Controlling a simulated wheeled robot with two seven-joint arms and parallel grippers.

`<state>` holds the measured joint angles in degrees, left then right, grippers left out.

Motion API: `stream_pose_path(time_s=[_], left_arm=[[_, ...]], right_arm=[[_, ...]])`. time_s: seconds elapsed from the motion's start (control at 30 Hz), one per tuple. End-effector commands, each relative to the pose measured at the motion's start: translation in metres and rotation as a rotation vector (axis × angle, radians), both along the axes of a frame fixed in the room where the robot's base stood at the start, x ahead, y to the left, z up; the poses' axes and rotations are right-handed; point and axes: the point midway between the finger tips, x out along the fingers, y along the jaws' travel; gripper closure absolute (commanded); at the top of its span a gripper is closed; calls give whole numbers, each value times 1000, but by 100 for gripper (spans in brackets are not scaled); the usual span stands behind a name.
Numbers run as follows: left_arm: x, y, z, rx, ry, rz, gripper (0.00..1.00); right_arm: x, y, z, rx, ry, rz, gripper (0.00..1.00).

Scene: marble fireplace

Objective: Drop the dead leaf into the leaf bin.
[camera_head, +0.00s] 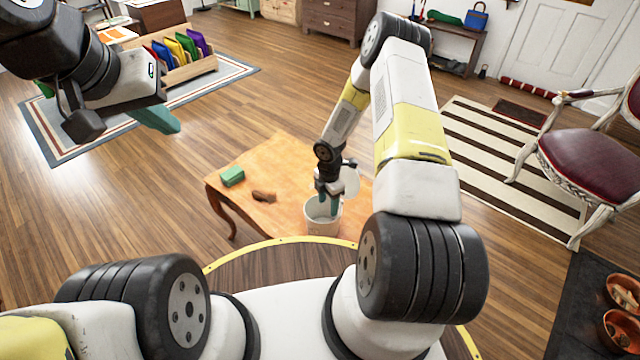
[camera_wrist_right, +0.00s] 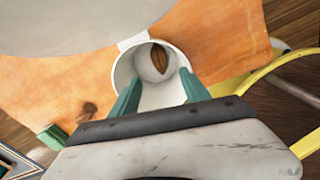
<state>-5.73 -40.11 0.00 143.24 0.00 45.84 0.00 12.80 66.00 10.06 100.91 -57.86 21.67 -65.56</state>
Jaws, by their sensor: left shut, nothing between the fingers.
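The leaf bin is a small white round container (camera_head: 324,228) on the orange-brown table, its top open; it also shows in the right wrist view (camera_wrist_right: 122,72). A brown, pointed dead leaf (camera_wrist_right: 159,58) appears inside it, beyond my fingertips. My right gripper (camera_head: 328,206) points down at the bin's mouth, and its teal fingers stand apart with nothing between them in the right wrist view (camera_wrist_right: 161,92). My left gripper (camera_head: 156,118) is shut and empty, high at the left, away from the table.
A green block (camera_head: 232,176) and a small brown object (camera_head: 264,196) lie on the table (camera_head: 285,160) left of the bin. A white round piece (camera_head: 350,181) stands behind the bin, perhaps its lid. A red-seated chair (camera_head: 585,155) is at the right.

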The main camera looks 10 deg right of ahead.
Motion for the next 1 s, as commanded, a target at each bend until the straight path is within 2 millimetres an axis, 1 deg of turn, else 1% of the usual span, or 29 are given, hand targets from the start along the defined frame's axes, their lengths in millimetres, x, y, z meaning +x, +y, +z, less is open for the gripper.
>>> stream_pose_path(time_s=[0.17, 0.27, 0.5, 0.6, 0.7, 0.8, 1.0], left_arm=[[0, 0, 0, 0, 0, 0, 100], [0, 0, 0, 0, 0, 0, 100], [0, 0, 0, 0, 0, 0, 100], [0, 0, 0, 0, 0, 0, 100], [0, 0, 0, 0, 0, 0, 100], [0, 0, 0, 0, 0, 0, 100], [0, 0, 0, 0, 0, 0, 100]], right_arm=[[0, 0, 2, 0, -1, 0, 46], [1, 0, 11, 0, -1, -1, 46], [1, 0, 53, 0, -3, -2, 46], [1, -1, 66, -1, -1, -1, 46], [0, 0, 75, 0, -1, -2, 46], [0, 0, 78, 0, 0, -1, 46], [0, 0, 78, 0, 1, 0, 46]])
